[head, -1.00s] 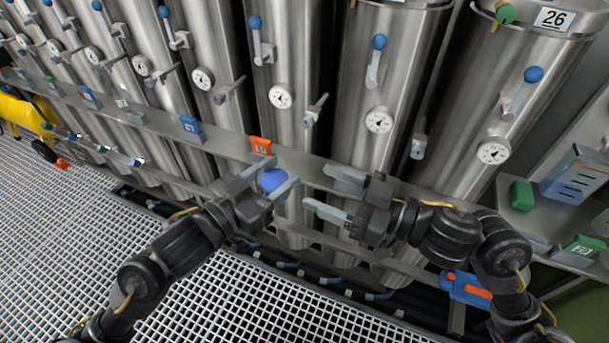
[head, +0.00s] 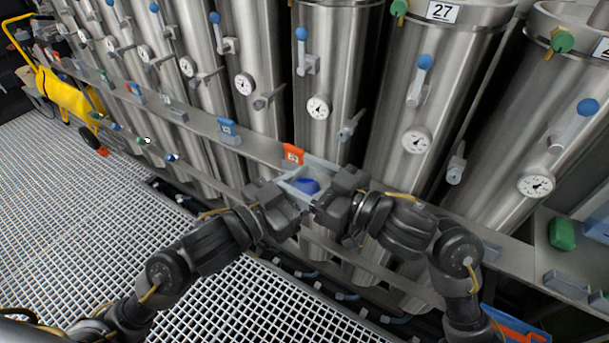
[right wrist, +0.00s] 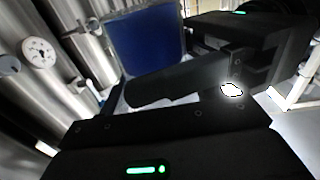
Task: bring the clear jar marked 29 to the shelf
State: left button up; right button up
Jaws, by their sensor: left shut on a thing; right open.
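A large blue surface (right wrist: 145,45) stands close in the right wrist view, beside black gripper parts.
Tall steel vessels with gauges and blue-knobbed levers stand in a row; one is marked 27 (head: 443,11). A narrow metal ledge (head: 255,145) before them carries an orange tag block (head: 293,155) and a blue one (head: 229,130). A yellow cart (head: 66,92) stands far left.

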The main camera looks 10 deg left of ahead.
jog(key=shift+c, duration=0.3)
jog(key=c, duration=0.9)
pick_arm(q)
jog(key=o, duration=1.1)
pick_arm(e)
jog(key=shift+c, duration=1)
pick_arm(q)
jog(key=shift+o, duration=0.2)
jog(key=shift+f, duration=0.1)
